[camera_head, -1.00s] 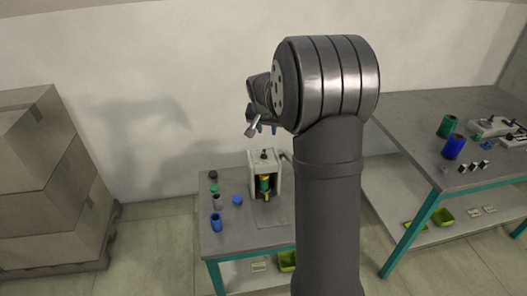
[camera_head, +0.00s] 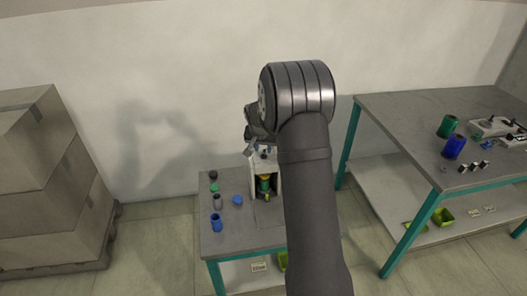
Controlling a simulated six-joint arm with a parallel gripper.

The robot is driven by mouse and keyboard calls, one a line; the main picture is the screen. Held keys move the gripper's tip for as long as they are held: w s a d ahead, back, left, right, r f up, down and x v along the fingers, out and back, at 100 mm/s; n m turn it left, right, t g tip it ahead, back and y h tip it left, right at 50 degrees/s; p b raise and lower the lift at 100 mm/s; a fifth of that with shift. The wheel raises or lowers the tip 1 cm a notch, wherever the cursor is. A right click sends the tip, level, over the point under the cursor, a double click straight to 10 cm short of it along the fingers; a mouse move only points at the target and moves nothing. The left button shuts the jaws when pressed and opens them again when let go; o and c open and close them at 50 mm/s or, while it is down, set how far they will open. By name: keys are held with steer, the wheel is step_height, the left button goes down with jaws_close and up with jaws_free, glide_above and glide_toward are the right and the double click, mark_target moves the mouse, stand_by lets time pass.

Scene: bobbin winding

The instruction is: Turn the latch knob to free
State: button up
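The winding machine (camera_head: 279,169) is a pale frame standing on the small grey table, with a green and yellow bobbin (camera_head: 264,184) inside it. A small dark knob sits on top of the frame, and I take it to be the latch knob (camera_head: 264,155). My gripper (camera_head: 250,151) is at the top of the machine, just left of the knob, pointing down. At this size I cannot tell whether it touches the knob or how far its fingers are apart. My arm hides the right side of the machine.
On the small table (camera_head: 235,240), left of the machine, stand a blue spool (camera_head: 216,222), a grey spool (camera_head: 217,201), and small green, dark and blue pieces. A larger bench (camera_head: 400,115) with spools and devices is at right. Stacked boxes (camera_head: 45,185) stand at far left.

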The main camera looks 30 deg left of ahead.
mark_target(264, 154)
steer(key=shift+x, duration=1.45)
steer(key=shift+c, duration=0.2)
